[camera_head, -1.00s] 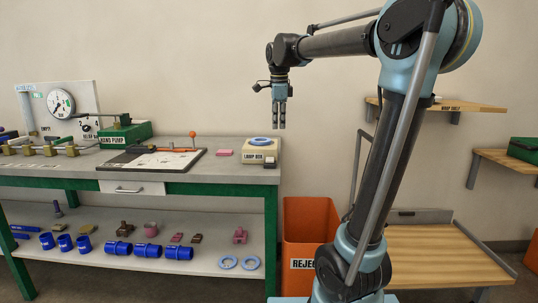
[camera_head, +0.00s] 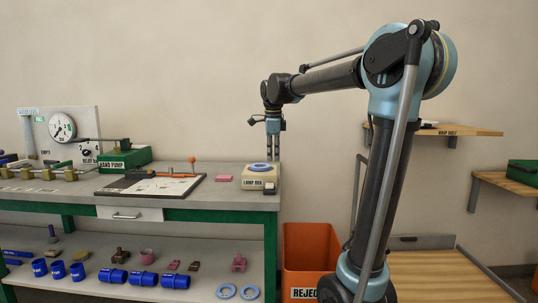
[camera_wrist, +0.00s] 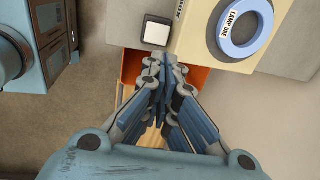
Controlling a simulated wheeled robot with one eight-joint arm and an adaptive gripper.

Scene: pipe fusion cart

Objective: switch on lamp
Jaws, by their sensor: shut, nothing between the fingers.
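The lamp box (camera_head: 258,180) is a cream box at the right end of the workbench, with a blue ring (camera_head: 260,167) on top. A small dark block with a white top, which looks like a switch (camera_head: 269,188), sits at its front right corner. In the wrist view the white-topped switch (camera_wrist: 156,31) lies just beyond my fingertips, beside the lamp box (camera_wrist: 190,38) and the blue ring (camera_wrist: 240,45). My gripper (camera_head: 273,158) points down, shut and empty, just above and behind the box in the head view. It also shows in the wrist view (camera_wrist: 165,62). I cannot tell whether the lamp is lit.
The workbench (camera_head: 225,200) holds a hand pump (camera_head: 124,157), a clipboard-like board (camera_head: 150,186) and a pink block (camera_head: 224,178) to the left. An orange reject bin (camera_head: 310,245) stands right of the bench. A wooden shelf (camera_head: 460,130) is on the wall at right.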

